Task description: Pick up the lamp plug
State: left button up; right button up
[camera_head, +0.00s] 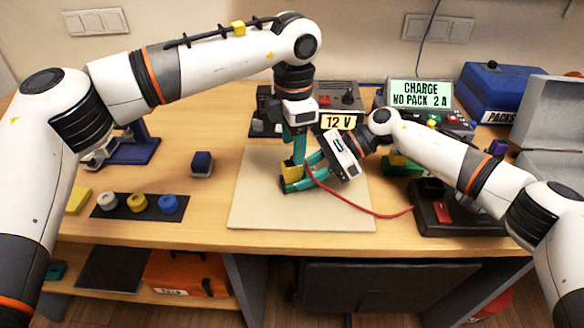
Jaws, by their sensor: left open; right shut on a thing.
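My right gripper (308,173) reaches in low over the pale mat (257,205), its teal fingers shut on a small yellow block (291,172). A red cable (350,203) runs from beside these fingers rightward to the black unit. My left gripper (299,155) points down from above, open, its teal fingertips just over the yellow block and very close to the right gripper. The fingers overlap, so I cannot tell whether the left one touches anything. I cannot tell for sure which piece is the lamp plug; the cable's near end is partly hidden.
A black unit with a red switch (443,214) stands at the right. Behind are a 12 V supply (338,121) and a charger (421,94). A blue PACKS case (498,88) is at the back right.

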aim_at(292, 163)
pick_arm(q)
notch_tip(292, 163, down, 5)
jog(key=shift+a+r, duration=0.15)
jog(key=c, duration=1.1)
jog(key=shift+r, duration=0.1)
notch_tip(292, 163, up, 10)
jog(key=shift+f, duration=0.1)
pick_arm(e)
jog(key=o, duration=0.8)
jog(key=shift+o, duration=0.2)
